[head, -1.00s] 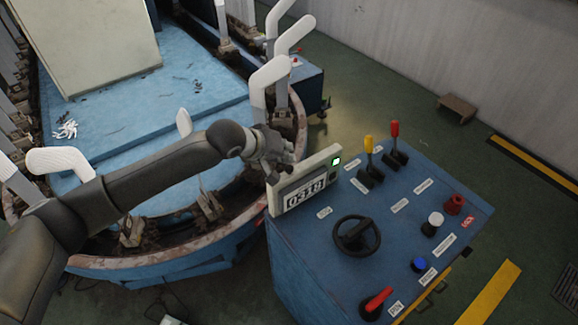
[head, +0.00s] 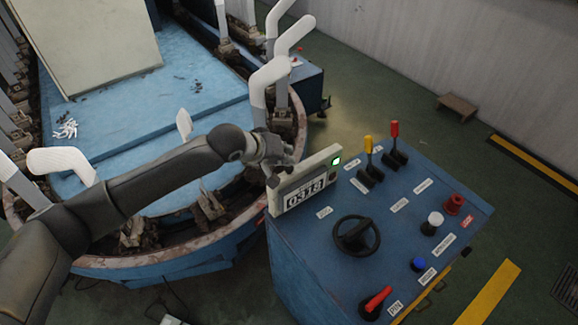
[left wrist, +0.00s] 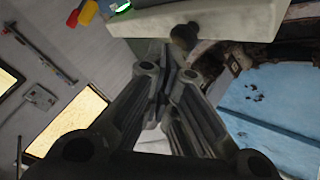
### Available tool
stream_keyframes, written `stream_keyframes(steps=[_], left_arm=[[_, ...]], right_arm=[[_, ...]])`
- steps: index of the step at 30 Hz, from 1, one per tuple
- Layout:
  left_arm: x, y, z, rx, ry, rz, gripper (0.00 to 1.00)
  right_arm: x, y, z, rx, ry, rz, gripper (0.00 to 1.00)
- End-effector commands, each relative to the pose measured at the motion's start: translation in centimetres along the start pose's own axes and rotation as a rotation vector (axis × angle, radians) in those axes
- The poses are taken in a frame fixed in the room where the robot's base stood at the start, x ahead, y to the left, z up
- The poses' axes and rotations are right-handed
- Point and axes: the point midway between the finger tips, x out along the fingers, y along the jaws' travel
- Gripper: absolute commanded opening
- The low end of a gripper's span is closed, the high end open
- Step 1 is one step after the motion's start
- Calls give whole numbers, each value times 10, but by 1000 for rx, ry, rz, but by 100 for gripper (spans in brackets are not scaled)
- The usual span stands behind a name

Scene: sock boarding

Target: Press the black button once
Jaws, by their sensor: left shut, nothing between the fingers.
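A black round button (left wrist: 184,36) sticks out of the side of the pale counter box (left wrist: 225,18) in the left wrist view. In the head view a dark knob (head: 273,181), apparently the same button, shows at the left end of the counter box (head: 308,178). My left gripper (head: 284,163) is shut and empty, just behind the box's top left edge. In the left wrist view its closed fingers (left wrist: 166,66) point at the box, close beside the button. I cannot tell whether they touch it. My right gripper is not in view.
The blue console (head: 310,235) carries a black handwheel (head: 356,235), yellow (head: 368,145) and red (head: 395,130) levers, and a blue button (head: 418,264). A small dark square (head: 333,177) sits below the box's green light. White sock boards (head: 268,75) stand close behind my gripper.

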Motion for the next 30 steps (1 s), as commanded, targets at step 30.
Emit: stream_keyframes(steps=[30], left_arm=[[9, -7, 8, -1, -3, -1, 0]], right_arm=[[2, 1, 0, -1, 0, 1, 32]])
